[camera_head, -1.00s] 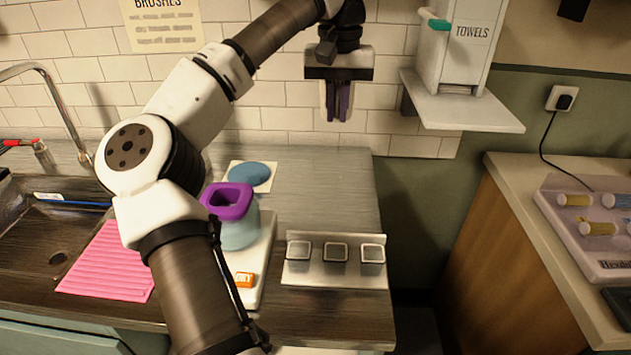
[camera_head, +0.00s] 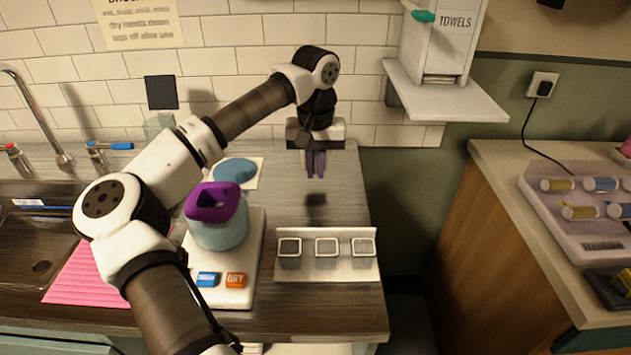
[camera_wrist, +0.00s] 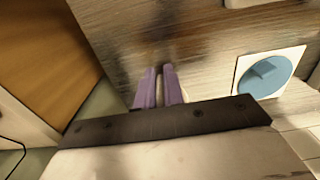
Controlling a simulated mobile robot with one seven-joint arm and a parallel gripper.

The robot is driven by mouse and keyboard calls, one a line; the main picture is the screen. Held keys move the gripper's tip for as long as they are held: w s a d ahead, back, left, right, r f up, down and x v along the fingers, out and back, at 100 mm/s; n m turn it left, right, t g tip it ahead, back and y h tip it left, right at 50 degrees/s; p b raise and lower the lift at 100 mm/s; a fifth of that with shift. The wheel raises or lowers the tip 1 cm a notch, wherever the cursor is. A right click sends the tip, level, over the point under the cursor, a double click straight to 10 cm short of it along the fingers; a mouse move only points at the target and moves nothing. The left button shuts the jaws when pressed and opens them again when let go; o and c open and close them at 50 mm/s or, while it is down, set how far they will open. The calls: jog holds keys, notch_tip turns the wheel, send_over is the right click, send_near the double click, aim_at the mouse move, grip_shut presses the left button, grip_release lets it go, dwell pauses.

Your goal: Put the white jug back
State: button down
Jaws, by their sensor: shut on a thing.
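My gripper (camera_head: 316,165) hangs fingers-down over the back right part of the wooden counter, with a dark shadow on the counter below it. Its purple fingers are nearly together in the wrist view (camera_wrist: 160,88). A thin pale thing (camera_wrist: 159,95) shows between them, mostly hidden by the fingers; I cannot tell whether it is the white jug. No white jug can be made out elsewhere. A blue disc (camera_head: 235,170) on a white square card lies left of my gripper, and it also shows in the wrist view (camera_wrist: 266,74).
A metal stand with three square cups (camera_head: 326,268) is at the counter's front right. A towel dispenser shelf (camera_head: 445,95) juts out at upper right. A sink (camera_head: 40,235) is left.

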jog(key=shift+f+p, duration=0.3)
jog(key=shift+f, duration=2.15)
jog(key=shift+f, duration=0.2)
jog(key=c, duration=1.5)
grip_release()
jog(key=shift+r, duration=0.2)
notch_tip(320, 180, up, 12)
jog(key=shift+r+b, duration=0.1)
jog(key=shift+b, duration=0.6)
